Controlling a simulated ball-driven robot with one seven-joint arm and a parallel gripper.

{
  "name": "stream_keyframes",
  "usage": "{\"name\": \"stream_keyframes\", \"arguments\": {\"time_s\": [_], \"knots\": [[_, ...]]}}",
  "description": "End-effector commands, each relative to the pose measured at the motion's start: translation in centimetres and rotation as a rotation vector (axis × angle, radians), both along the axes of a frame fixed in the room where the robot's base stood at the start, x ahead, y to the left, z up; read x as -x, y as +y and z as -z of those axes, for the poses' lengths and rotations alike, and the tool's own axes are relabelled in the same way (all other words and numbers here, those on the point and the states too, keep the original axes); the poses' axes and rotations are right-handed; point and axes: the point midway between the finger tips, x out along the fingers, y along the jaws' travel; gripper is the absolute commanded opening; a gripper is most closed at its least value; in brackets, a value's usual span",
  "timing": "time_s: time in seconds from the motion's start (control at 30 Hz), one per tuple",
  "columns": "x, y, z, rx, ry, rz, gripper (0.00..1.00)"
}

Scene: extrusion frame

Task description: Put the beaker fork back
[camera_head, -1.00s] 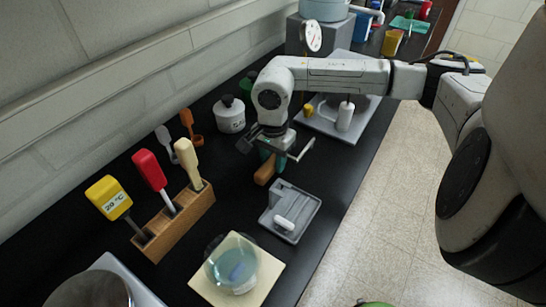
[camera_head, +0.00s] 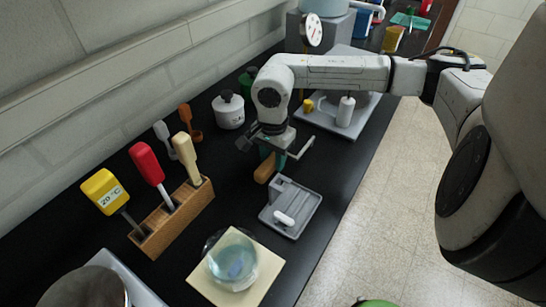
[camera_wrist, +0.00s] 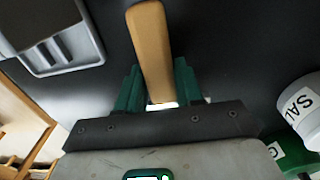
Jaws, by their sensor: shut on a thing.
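My gripper (camera_head: 270,155) hangs over the black bench and is shut on a brown wooden handle, taken as the beaker fork (camera_head: 264,169). In the wrist view the handle (camera_wrist: 150,45) stands out between the green fingers of my gripper (camera_wrist: 158,95). The fork's metal end does not show in either view. A wooden rack (camera_head: 158,232) stands to the left and holds tools with yellow (camera_head: 103,191), red (camera_head: 146,162) and cream (camera_head: 187,158) handles. Whether the rack has a free slot cannot be told.
A grey tray (camera_head: 300,222) with a white rod lies just below my gripper in the picture. A glass dish of blue liquid (camera_head: 230,262) stands on a cream plate. A white jar (camera_head: 228,112) stands behind; the salt jar (camera_wrist: 300,110) is at the wrist view's right.

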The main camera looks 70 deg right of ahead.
Motion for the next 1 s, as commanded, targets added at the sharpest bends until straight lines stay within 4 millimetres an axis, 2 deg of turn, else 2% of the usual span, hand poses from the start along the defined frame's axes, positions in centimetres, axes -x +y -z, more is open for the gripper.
{"name": "stream_keyframes", "arguments": {"time_s": [0.1, 0.13, 0.43, 0.77, 0.87, 1.0], "knots": [[0.0, 0.0, 0.3, 0.0, 0.0, 0.0, 0.0], [0.0, 0.0, 0.2, 0.0, 0.0, 0.0, 0.37], [0.0, 0.0, 0.2, 0.0, 0.0, 0.0, 0.66], [0.0, -0.1, -0.2, 0.001, 0.0, 0.0, 0.66], [0.0, -0.1, -1.3, 0.004, 0.001, -0.001, 0.66], [0.0, -0.2, -3.8, 0.005, -0.001, -0.001, 0.66]]}}
